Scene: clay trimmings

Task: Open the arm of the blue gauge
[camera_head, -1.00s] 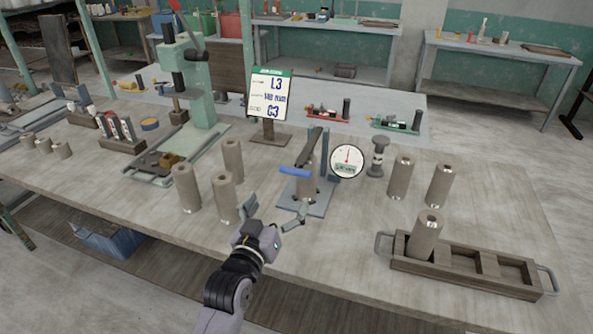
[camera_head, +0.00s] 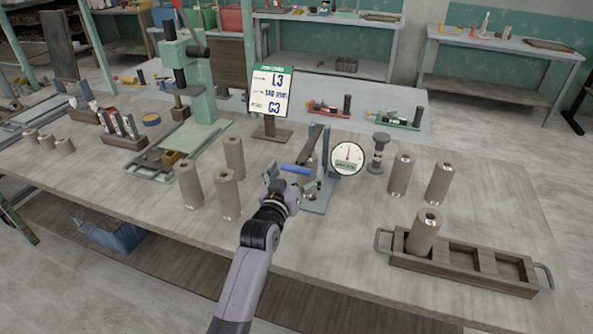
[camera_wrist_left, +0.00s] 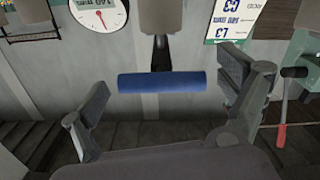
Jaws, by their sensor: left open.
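The blue gauge stands on the table, with a blue-grey base (camera_head: 318,205), an upright post and a round white dial (camera_head: 347,158) on its right. Its dark arm (camera_head: 309,147) slopes down toward me and ends in a blue handle (camera_head: 296,169). My left gripper (camera_head: 285,186) is just in front of the handle and partly hides the gauge base. In the left wrist view the blue handle (camera_wrist_left: 162,82) lies crosswise between the two open fingers (camera_wrist_left: 152,93), apart from both. The dial shows upside down there (camera_wrist_left: 97,12). My right gripper is not in view.
Several grey-brown cylinders stand left (camera_head: 228,195) and right (camera_head: 400,174) of the gauge. A wooden tray (camera_head: 462,272) with one cylinder is at front right. A job card (camera_head: 270,92) and a green press (camera_head: 203,95) stand behind to the left. Bare table lies in front.

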